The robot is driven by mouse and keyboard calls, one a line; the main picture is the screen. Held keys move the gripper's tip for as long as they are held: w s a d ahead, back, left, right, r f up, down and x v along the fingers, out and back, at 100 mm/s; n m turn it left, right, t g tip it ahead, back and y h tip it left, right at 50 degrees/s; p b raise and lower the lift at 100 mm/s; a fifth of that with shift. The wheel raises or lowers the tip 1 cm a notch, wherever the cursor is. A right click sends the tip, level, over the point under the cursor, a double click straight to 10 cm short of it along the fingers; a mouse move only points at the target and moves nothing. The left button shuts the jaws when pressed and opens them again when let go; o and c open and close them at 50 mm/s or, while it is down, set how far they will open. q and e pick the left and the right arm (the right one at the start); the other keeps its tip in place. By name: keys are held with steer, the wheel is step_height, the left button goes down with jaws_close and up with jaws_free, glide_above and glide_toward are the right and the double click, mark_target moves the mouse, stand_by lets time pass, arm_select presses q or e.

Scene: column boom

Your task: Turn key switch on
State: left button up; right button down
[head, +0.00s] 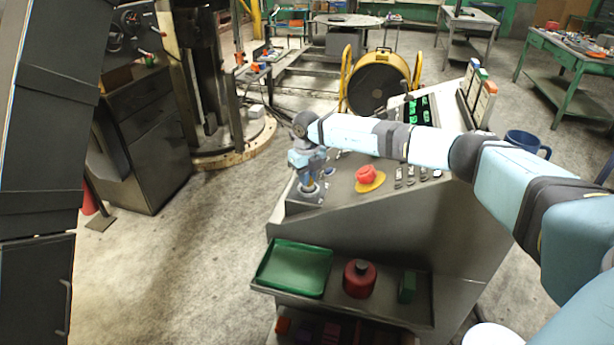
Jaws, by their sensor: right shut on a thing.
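My right arm reaches in from the right across the sloped grey control console (400,235). My right gripper (309,187) points down at the console's left front corner. It is shut on the key switch, a small part on a grey raised block (303,203). The fingers and wrist hide most of the switch, so I cannot tell which way the key points. My left gripper is not in view.
A red emergency button (367,174) on a yellow base sits right of the gripper, with several small switches (410,176) beyond. A shelf below holds a green tray (294,267) and a red container (359,278). A blue mug (526,143) stands at right. Open floor (190,260) lies left.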

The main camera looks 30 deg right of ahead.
stand_by(0.4)
steer(key=c, duration=1.2)
jaws_free()
steer(key=shift+o, duration=0.2)
steer(key=shift+r, duration=0.1)
step_height(320, 180, up, 14)
steer(key=b, duration=0.1)
steer(key=shift+f, duration=0.2)
